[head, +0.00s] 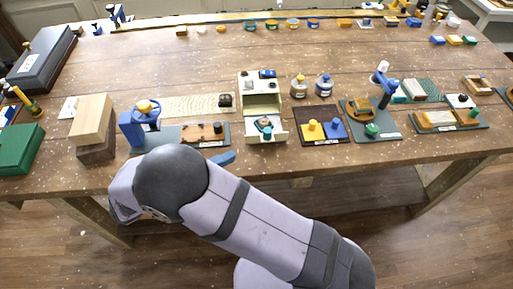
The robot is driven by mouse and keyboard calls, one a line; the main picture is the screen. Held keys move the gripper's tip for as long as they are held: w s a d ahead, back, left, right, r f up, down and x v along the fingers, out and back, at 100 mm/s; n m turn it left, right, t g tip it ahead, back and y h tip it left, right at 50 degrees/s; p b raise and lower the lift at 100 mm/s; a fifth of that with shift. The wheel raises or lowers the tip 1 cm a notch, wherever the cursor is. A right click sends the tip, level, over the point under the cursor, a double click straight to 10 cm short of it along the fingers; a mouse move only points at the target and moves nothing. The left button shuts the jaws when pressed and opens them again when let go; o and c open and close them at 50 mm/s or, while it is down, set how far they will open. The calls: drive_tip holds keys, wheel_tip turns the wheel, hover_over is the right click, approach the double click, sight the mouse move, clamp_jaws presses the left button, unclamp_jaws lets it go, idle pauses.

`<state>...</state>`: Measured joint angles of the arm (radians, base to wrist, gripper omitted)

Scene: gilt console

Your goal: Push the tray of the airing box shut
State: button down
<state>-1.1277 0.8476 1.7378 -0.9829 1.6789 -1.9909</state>
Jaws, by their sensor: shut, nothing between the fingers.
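The airing box is a cream box (260,103) near the middle of the table's front edge. Its tray (280,127) is pulled out toward me, with a small teal and dark item (265,126) in it. The tray's pale front has a dark label or pull; it is too small to tell which. My arm reaches from the lower right to a bend left of the tray, in front of the table edge. My gripper cannot be made out; the bent arm hides that area. No contact with the tray is visible.
A blue clamp-like device (131,130) with a yellow knob and wooden blocks (92,118) stand left of the box. A blue piece (222,158) shows beside my arm. A dark board (320,139) with yellow and blue pieces lies right of the tray. Two small bottles stand behind it.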

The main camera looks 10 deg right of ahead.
drive_tip(key=d, duration=0.2)
drive_tip(key=w+d+f+h+p, duration=0.1)
drive_tip(key=d, duration=0.2)
drive_tip(key=d+f+h+p, duration=0.1)
drive_tip(key=d, duration=0.1)
drive_tip(key=shift+w+d+f+t, duration=0.15)
drive_tip(key=shift+w+d+t, duration=0.15)
drive_tip(key=shift+w+d, duration=0.1)
drive_tip(key=w+p, duration=0.1)
drive_tip(key=w+d+p, duration=0.1)
drive_tip(key=w, duration=0.1)
drive_tip(key=shift+d+f, duration=0.1)
drive_tip(key=shift+w+d+f, duration=0.1)
drive_tip(key=shift+w+d, duration=0.05)
drive_tip(key=shift+w, duration=0.45)
